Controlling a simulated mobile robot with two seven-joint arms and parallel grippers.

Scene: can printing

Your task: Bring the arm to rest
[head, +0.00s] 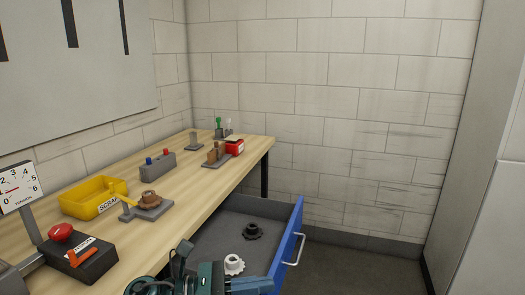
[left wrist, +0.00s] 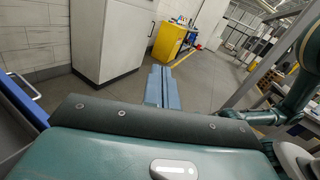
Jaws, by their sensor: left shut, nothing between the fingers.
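My left gripper (head: 268,284) shows at the bottom edge of the head view, with its blue fingers pointing right, in front of the open drawer. In the left wrist view its blue fingers (left wrist: 163,88) lie together, shut and empty, pointing out over the open floor. Part of my left arm's dark green links shows beside it in the head view. My right gripper is not in view.
An open grey drawer (head: 215,238) with a blue front (head: 287,243) holds a black gear (head: 252,231) and a white gear (head: 233,264). The wooden bench (head: 185,187) carries a yellow scrap bin (head: 85,203) and a red button box (head: 75,259). A yellow cabinet (left wrist: 169,43) stands farther off.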

